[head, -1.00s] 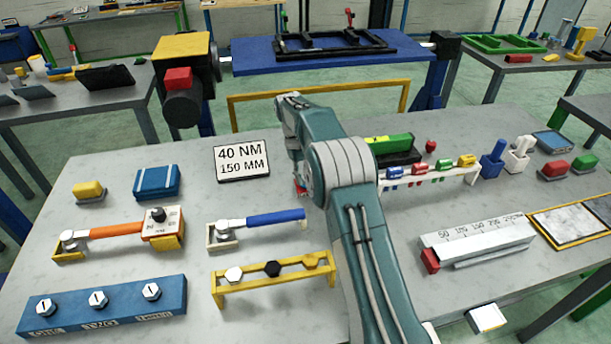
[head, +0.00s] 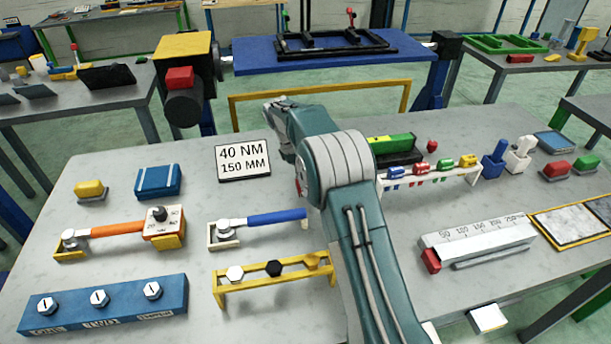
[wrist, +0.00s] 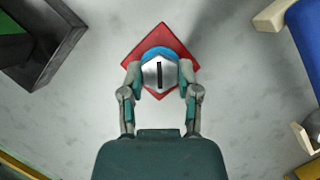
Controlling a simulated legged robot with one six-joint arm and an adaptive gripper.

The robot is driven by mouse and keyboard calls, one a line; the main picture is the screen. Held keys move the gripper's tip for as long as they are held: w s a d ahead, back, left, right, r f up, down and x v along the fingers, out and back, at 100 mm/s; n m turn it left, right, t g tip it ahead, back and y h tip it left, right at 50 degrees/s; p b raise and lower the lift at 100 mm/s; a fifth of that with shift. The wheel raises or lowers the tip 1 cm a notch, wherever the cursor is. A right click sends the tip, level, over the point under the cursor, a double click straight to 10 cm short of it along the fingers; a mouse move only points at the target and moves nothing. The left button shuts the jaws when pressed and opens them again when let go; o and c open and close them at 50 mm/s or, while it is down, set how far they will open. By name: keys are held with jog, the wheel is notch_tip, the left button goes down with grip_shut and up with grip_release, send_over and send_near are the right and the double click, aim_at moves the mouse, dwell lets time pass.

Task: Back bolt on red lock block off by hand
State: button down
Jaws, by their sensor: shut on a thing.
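The red lock block (wrist: 180,44) lies on the grey bench top, turned like a diamond in the wrist view. A silver hex bolt head (wrist: 160,74) with a dark slot line shows over it. A blue ring or face (wrist: 152,51) shows at the far side of the head. My gripper (wrist: 160,80) is shut on the bolt, one finger on each side of the head. The view from above does not show how far the bolt is seated. In the head view my arm hides the bolt, the fingertips and most of the block.
A sign reading 40 NM, 150 MM (head: 243,160) lies left of my arm. A blue-handled wrench (head: 262,221) and a yellow bolt rack (head: 275,285) are nearer. A green-topped black fixture (head: 392,150) and a white rack (head: 435,176) stand close on the right.

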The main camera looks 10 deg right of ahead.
jog(key=shift+f, duration=0.15)
jog(key=shift+c, duration=1.6)
grip_release()
jog(key=shift+r, duration=0.2)
jog(key=v, duration=1.1)
jog(key=shift+a+r, duration=0.15)
jog(key=shift+r, duration=0.15)
jog(key=shift+w, duration=0.15)
